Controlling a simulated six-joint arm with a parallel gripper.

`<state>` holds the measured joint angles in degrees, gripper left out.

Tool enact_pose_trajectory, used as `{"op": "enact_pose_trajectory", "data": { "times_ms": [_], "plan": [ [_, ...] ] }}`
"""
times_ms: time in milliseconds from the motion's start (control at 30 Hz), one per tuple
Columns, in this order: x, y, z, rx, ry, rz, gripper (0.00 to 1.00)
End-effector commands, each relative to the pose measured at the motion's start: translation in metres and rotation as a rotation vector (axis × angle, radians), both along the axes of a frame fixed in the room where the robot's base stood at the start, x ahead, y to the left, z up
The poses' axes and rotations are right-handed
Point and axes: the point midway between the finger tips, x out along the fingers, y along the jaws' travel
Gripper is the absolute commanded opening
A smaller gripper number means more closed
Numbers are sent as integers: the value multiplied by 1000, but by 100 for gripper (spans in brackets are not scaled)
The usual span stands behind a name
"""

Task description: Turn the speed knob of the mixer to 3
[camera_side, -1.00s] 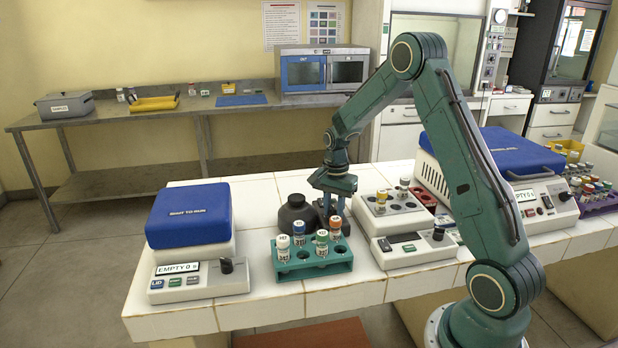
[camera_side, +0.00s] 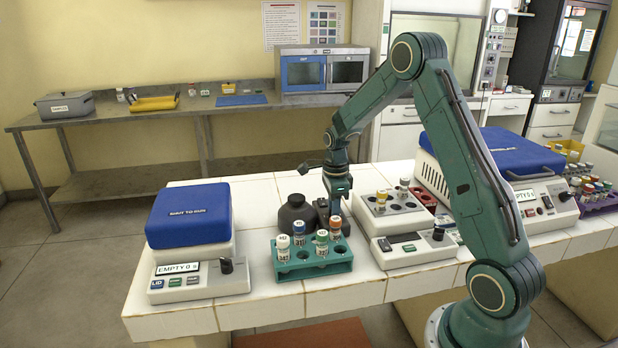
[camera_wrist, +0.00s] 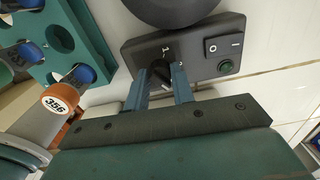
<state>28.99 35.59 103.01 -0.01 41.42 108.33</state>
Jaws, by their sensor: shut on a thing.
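The mixer is a dark unit with a round black top (camera_side: 297,213); its front panel (camera_wrist: 200,66) fills the upper middle of the wrist view. The small black speed knob (camera_wrist: 160,72) sits on that panel, with a "1" mark above it; other marks are too small or covered to read. My gripper (camera_wrist: 160,82) is shut on the knob, one finger on each side. In the side view my gripper (camera_side: 335,207) points down just right of the mixer top, and the knob is hidden there.
A teal rack (camera_side: 337,262) with capped tubes stands close in front of the mixer. A white device (camera_side: 405,250) stands to the right, a blue-lidded device (camera_side: 190,215) to the left.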

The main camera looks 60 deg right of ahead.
Motion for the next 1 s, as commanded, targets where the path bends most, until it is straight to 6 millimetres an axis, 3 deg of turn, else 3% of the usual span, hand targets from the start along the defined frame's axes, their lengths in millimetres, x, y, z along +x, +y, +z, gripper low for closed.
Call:
{"op": "enact_pose_trajectory", "data": {
  "times_ms": [267,700,733,800,833,1000],
  "plan": [
    [1,-1,2,-2,-3,-95,2],
    [1,-1,2,-2,-3,-107,2],
    [1,-1,2,-2,-3,-107,28],
    [1,-1,2,-2,-3,-107,42],
    [1,-1,1,-2,-3,-107,46],
    [0,0,1,-2,-1,-106,46]
  ]
}}
